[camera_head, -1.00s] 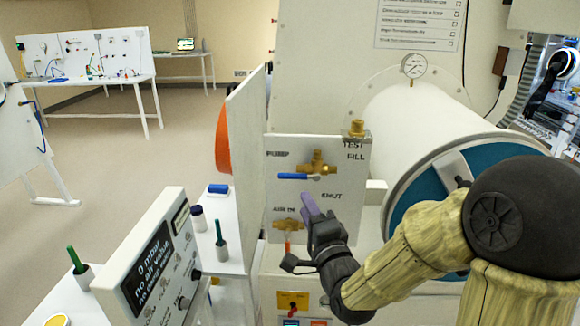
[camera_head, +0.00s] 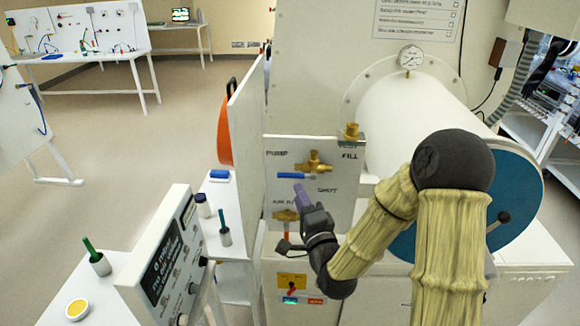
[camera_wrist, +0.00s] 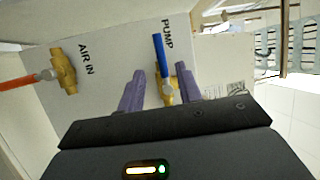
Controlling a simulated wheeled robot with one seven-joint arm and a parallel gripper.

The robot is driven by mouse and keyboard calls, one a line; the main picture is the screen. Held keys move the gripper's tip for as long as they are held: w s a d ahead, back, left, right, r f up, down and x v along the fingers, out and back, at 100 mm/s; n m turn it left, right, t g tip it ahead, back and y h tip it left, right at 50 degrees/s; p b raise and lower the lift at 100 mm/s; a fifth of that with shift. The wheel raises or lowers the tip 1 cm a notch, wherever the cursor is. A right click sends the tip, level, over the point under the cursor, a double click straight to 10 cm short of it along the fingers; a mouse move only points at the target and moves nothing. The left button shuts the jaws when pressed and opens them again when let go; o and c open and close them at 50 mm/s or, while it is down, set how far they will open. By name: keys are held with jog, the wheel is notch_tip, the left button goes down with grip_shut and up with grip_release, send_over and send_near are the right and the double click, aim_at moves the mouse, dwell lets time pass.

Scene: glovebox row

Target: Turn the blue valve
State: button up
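The blue valve has a brass body (camera_head: 318,164) and a blue lever (camera_head: 294,176) on the white panel, below the PUMP label. In the head view the lever lies level and points left. My gripper (camera_head: 301,192) is just below and in front of the lever, with purple fingers. In the wrist view the fingers (camera_wrist: 159,72) are open and apart. The blue lever (camera_wrist: 161,52) shows between and beyond them, with its brass body partly hidden behind the right finger. I cannot tell whether either finger touches it.
A second brass valve (camera_head: 285,215) with an orange hose sits below, at the AIR IN label; it shows left in the wrist view (camera_wrist: 64,70). A white cylinder chamber (camera_head: 415,125) is right of the panel.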

aim_at(290, 176)
jog(key=p+x, duration=0.2)
jog(key=x, duration=0.5)
jog(key=shift+w+r+p, duration=0.1)
jog(key=shift+r+p, duration=0.1)
jog(key=shift+p, duration=0.15)
jog(key=shift+w+a, duration=0.25)
jog(key=shift+w, duration=0.3)
grip_shut()
